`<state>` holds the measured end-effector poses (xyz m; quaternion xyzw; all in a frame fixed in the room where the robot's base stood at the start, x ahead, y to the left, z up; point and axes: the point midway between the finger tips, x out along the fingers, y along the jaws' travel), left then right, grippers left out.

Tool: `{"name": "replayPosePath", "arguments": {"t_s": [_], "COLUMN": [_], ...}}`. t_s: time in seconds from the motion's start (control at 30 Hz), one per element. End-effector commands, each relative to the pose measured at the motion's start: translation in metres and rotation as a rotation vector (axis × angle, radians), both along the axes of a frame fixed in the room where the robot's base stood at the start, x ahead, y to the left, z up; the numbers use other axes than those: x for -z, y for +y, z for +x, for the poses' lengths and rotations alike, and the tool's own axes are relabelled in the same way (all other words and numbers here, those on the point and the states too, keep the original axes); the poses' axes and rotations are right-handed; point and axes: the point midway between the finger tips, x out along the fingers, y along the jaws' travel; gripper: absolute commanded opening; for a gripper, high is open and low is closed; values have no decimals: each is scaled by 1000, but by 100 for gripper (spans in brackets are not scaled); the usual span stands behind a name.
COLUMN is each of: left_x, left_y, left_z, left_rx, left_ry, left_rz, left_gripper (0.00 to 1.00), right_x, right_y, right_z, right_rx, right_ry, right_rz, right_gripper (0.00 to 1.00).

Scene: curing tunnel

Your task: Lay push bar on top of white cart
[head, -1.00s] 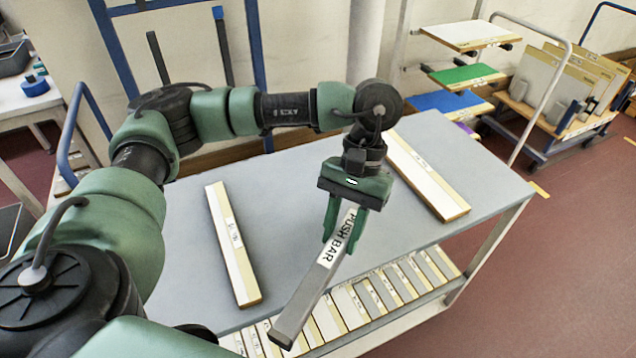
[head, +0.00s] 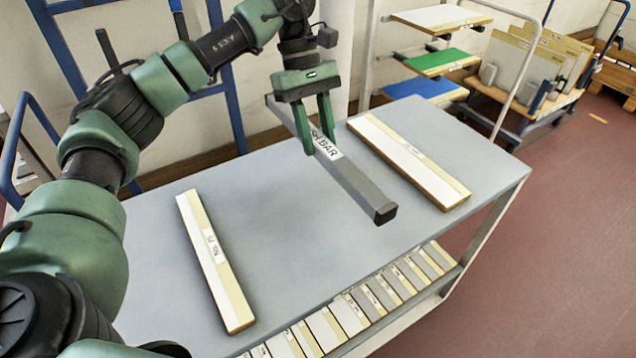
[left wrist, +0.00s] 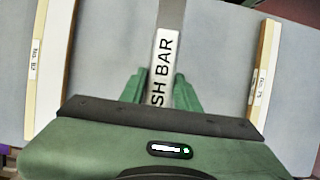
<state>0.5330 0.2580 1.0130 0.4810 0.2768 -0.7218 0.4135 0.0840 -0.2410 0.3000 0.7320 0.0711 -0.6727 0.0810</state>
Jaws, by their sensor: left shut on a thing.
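The push bar (head: 358,188), a long grey bar with a white "PUSH BAR" label, is held in my left gripper (head: 318,145). My left gripper is shut on the bar around its label, and its fingers partly hide the lettering. The bar also shows in the left wrist view (left wrist: 166,45), pointing away between the green fingers. The bar is over the top of the white cart (head: 290,240), whose surface looks pale grey. It lies between two panels; I cannot tell how much gap is under it. My right gripper is not in view.
A narrow white-and-tan panel (head: 214,262) lies on the cart's left part, another (head: 410,160) on its right. Several strips stand on the lower shelf (head: 385,288). A rack with coloured shelves (head: 440,60) and a trolley (head: 530,75) stand behind. Bare top remains between the panels.

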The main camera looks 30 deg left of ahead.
Motion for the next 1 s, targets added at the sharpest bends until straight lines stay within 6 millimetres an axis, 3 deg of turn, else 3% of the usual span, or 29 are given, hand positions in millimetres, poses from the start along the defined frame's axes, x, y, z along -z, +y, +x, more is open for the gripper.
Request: {"name": "replayPosePath", "arguments": {"t_s": [0.1,0.3,0.53,0.77,1.0], "left_x": [30,66,82,114,117], "left_y": [0,0,0,-1,-1], "left_z": [-1,-1,0,-1,0], "left_rx": [2,2,3,3,3], "left_ry": [3,0,0,0,-3], "left_rz": [-1,-1,-1,-1,-2], "left_gripper": [0,0,0,0,0], "right_x": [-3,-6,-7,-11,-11], "right_y": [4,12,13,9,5], "right_z": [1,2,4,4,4], "right_rx": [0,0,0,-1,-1], "right_ry": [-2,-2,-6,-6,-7], "right_rz": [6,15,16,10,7], "right_gripper": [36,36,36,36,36]}}
